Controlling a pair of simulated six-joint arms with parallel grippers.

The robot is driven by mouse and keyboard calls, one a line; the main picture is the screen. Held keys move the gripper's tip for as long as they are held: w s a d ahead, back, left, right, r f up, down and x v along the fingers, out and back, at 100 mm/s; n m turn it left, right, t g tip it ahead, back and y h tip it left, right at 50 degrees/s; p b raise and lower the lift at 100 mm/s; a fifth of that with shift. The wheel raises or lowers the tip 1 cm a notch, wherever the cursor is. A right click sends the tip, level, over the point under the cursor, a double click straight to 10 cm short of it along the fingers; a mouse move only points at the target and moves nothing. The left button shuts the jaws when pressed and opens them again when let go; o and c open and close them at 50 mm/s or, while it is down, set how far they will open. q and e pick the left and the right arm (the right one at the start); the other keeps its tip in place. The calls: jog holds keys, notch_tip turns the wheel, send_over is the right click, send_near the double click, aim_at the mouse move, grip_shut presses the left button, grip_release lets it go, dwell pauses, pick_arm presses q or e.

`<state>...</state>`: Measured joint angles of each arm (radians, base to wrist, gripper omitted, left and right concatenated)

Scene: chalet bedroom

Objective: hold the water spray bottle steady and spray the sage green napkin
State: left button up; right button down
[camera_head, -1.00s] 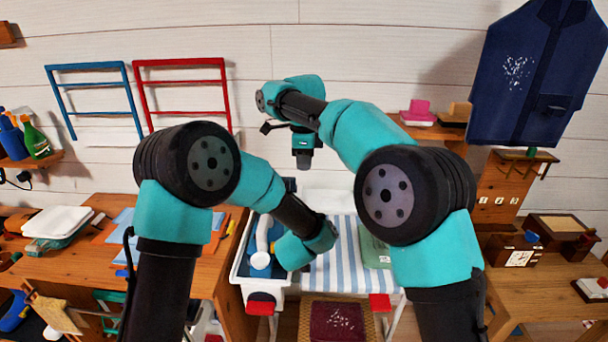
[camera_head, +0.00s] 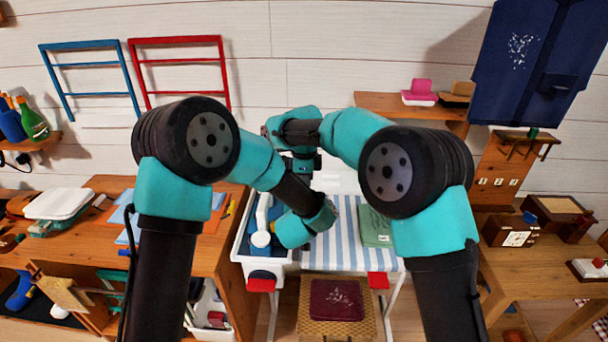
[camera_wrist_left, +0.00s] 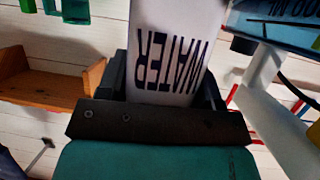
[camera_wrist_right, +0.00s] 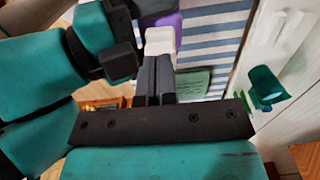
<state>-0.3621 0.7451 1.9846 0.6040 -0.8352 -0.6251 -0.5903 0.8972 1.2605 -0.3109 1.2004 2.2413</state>
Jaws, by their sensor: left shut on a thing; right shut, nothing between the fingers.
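The sage green napkin (camera_head: 375,227) lies folded on the striped board, right of my grippers; a green patch of it shows in the right wrist view (camera_wrist_right: 193,83). My left gripper (camera_wrist_left: 165,85) is shut on the white water spray bottle (camera_wrist_left: 180,45), lettered WATER. In the head view my left wrist hides most of the bottle. My right gripper (camera_wrist_right: 152,80) is shut and empty, close to the left gripper. A white part of the bottle (camera_wrist_right: 160,42) and a purple part show just beyond its fingers; whether they touch, I cannot tell.
The striped board (camera_head: 335,255) has a white tray (camera_head: 265,268) at its left end, with a white object inside. A stool with a dark red cloth (camera_head: 337,299) stands in front. Wooden tables stand on both sides. Blue and red racks hang on the wall.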

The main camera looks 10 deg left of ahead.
jog(key=shift+f, duration=1.4)
jog(key=shift+r, duration=0.1)
notch_tip(320, 180, up, 15)
pick_arm(q)
jog(key=shift+f, duration=0.1)
dwell(0.9)
jog(key=o, duration=1.2)
